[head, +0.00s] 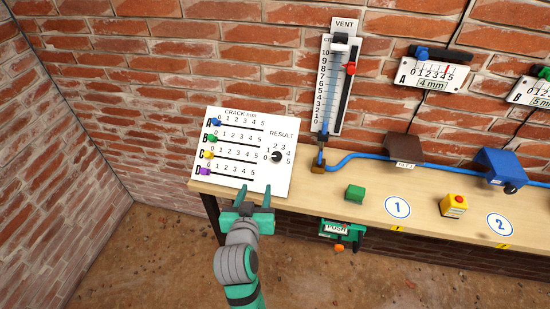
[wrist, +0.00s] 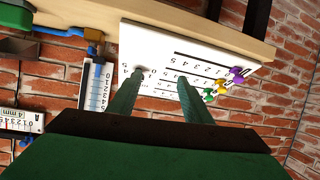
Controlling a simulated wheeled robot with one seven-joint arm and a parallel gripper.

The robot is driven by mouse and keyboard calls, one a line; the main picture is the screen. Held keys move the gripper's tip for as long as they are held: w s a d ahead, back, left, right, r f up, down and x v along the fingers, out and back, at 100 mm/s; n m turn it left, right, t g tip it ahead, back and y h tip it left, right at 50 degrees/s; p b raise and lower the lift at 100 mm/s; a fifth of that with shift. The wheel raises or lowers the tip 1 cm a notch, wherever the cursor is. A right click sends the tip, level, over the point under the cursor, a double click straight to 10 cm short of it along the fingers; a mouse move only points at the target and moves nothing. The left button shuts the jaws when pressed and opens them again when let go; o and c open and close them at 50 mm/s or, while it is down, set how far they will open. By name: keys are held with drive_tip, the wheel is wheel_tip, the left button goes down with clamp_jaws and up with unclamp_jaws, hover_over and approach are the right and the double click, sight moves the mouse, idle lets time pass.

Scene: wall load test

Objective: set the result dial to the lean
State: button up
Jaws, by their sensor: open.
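The white board (head: 221,178) stands at the left end of the bench. Its black RESULT dial (head: 277,156) sits at the right side inside numbers 0 to 5; its pointer is too small to read. My gripper (head: 255,190) is open and empty, in front of the board's lower right part, below the dial. In the wrist view my two fingers (wrist: 159,79) reach toward the board face (wrist: 155,40), spread apart. The left finger's tip is by the dial numbers and partly hides the dial there. Whether it touches cannot be told.
Blue, green, yellow and purple sliders (head: 214,122) sit near 0 on the board. A VENT column (head: 329,90) has a red slider (head: 350,68). Wall gauge A (head: 432,74) reads 4 mm; gauge B (head: 533,93) stands right. A green block (head: 355,192) and yellow button box (head: 453,205) occupy the bench (head: 320,196).

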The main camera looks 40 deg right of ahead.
drive_tip(key=m+g+h, duration=0.1)
drive_tip(key=m, duration=0.1)
approach(276, 157)
drive_tip(key=s+a, duration=0.1)
drive_tip(key=r, duration=0.1)
drive_tip(key=x, duration=1)
drive_tip(key=shift+w+d+f, duration=0.1)
drive_tip(key=shift+f, duration=0.1)
drive_tip(key=c, duration=1)
